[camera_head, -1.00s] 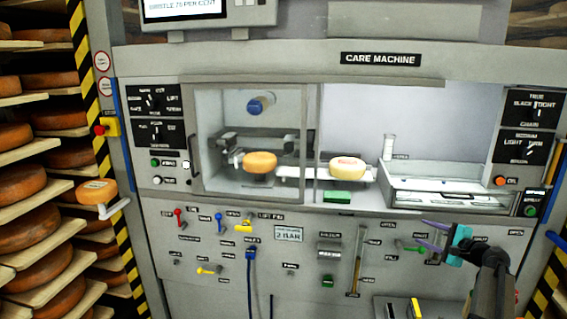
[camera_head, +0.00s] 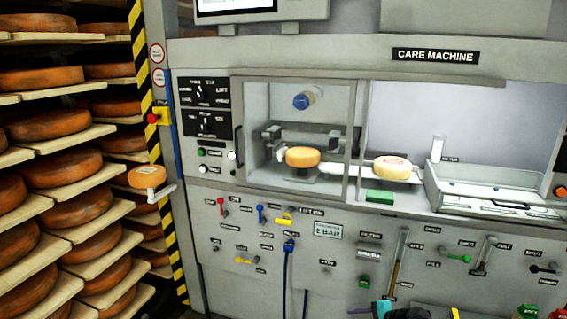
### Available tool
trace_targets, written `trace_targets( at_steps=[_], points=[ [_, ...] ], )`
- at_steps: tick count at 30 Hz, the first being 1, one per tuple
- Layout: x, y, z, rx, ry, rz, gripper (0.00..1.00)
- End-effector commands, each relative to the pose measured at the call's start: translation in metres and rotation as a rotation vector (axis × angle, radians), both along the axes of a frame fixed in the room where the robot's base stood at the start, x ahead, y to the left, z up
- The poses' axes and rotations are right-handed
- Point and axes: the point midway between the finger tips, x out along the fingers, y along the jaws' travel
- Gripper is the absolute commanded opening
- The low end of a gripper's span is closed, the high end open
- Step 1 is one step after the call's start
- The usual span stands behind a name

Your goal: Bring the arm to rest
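My gripper (camera_head: 368,310) shows only in part at the bottom edge of the head view, as a teal piece with a purple finger. The rest of it is cut off by the frame, so I cannot tell how far apart its fingers are. It is in front of the lower panel of the care machine (camera_head: 420,215), and I see no wheel at the part in view.
An orange cheese wheel (camera_head: 302,157) sits inside the glazed chamber, and a paler one (camera_head: 392,167) sits to its right. A small wheel (camera_head: 147,177) rests on a bracket by the striped post. Shelves of wheels (camera_head: 52,124) fill the left. Levers stick out of the panel.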

Motion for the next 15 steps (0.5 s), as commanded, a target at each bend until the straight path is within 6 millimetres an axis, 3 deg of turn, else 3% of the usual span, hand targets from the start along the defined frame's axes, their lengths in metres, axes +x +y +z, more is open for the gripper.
trace_targets(
  at_steps=[1,6,11,15],
  points=[
    [-0.014,0.020,-0.015,-0.013,0.025,0.040,0.46],
    [-0.060,0.073,-0.064,-0.069,0.103,0.176,0.46],
    [-0.112,0.116,-0.106,-0.130,0.174,0.317,0.46],
    [-0.166,0.145,-0.140,-0.191,0.235,0.456,0.46]
  ],
)
